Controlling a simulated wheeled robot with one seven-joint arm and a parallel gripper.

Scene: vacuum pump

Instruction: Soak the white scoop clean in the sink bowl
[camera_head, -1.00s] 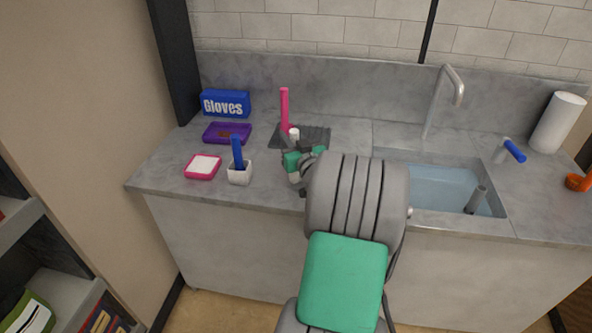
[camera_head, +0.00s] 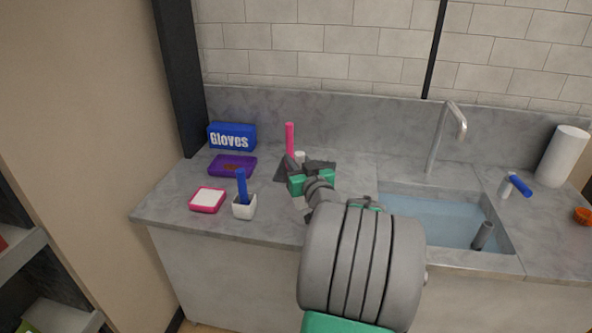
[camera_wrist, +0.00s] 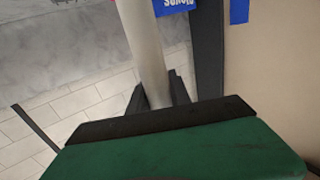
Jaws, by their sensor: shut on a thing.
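My gripper (camera_head: 311,174) is shut on a whitish, rod-like thing, taken to be the white scoop. Its pale round tip (camera_head: 300,156) shows just above the jaws in the head view, and its shaft (camera_wrist: 146,45) runs between the fingers in the wrist view. The scoop's bowl end is not clearly seen. My gripper is in front of the dark rack or mat, left of the sink. The sink bowl (camera_head: 500,233) is set in the counter at the right and holds bluish water (camera_head: 425,211). A grey cylinder (camera_head: 482,236) stands tilted in it.
A pink upright handle (camera_head: 290,138) stands at the dark mat (camera_head: 283,172). At left are a gloves box (camera_head: 232,137), purple tray (camera_head: 231,166), pink-rimmed dish (camera_head: 208,200) and white cup (camera_head: 244,209) with blue handle. A tap (camera_head: 437,145) rises behind the sink; a paper roll (camera_head: 562,156) stands right.

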